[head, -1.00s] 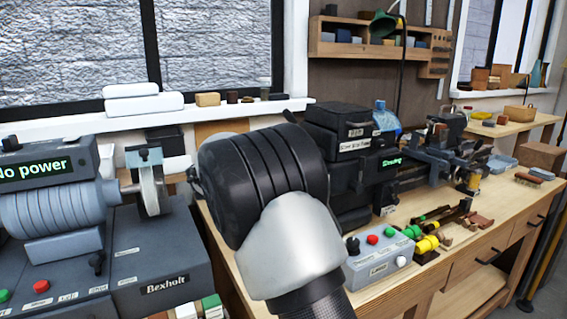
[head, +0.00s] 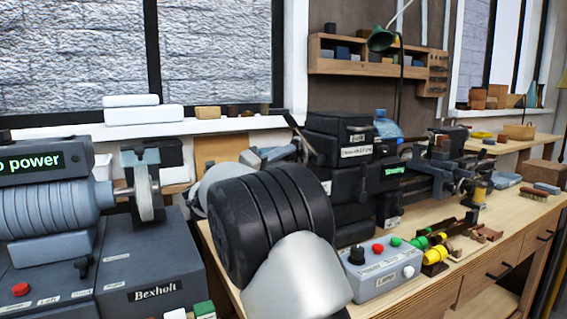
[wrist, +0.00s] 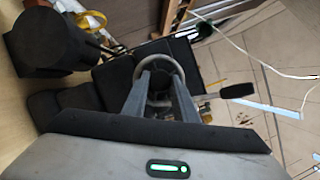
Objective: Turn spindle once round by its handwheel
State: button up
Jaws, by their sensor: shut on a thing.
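In the wrist view, the two grey fingers of my gripper (wrist: 163,75) reach up and converge on a pale round rim, which looks like the handwheel (wrist: 150,48). My gripper is shut on it. A dark hub shows between the fingers; I cannot make out the spindle clearly. In the head view, my dark ribbed arm link covers the middle, and the grip itself is hidden or too unclear to tell.
Black stacked boxes (head: 335,125), a grey control box (head: 385,270) with coloured buttons and a lathe-like machine (head: 440,160) stand on the wooden bench (head: 470,245). Loose parts lie ahead of it.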

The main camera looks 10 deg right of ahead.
jog(key=shift+w+f+m+g+h, duration=0.1)
jog(key=shift+m+g+h, duration=0.4)
jog(key=shift+m, duration=1.15)
jog(key=shift+f+m+g+h, duration=0.1)
jog(key=shift+m+h, duration=0.8)
jog(key=shift+m, duration=0.75)
jog(key=m+g+h+p, duration=0.1)
jog(key=m+g, duration=0.1)
jog(key=m, duration=0.3)
jog(key=m+g+h+p, duration=0.1)
jog(key=m+g, duration=0.2)
jog(key=m, duration=0.2)
jog(key=m+g+h+p, duration=0.1)
jog(key=m+g, duration=0.1)
jog(key=m, duration=0.4)
jog(key=shift+w+a, duration=0.15)
jog(key=shift+w, duration=0.2)
jog(key=shift+m+g+p, duration=0.6)
jog(key=shift+m+p, duration=0.2)
jog(key=shift+p, duration=0.15)
jog(key=o, duration=1)
jog(key=shift+o, duration=0.2)
jog(key=shift+r, duration=0.1)
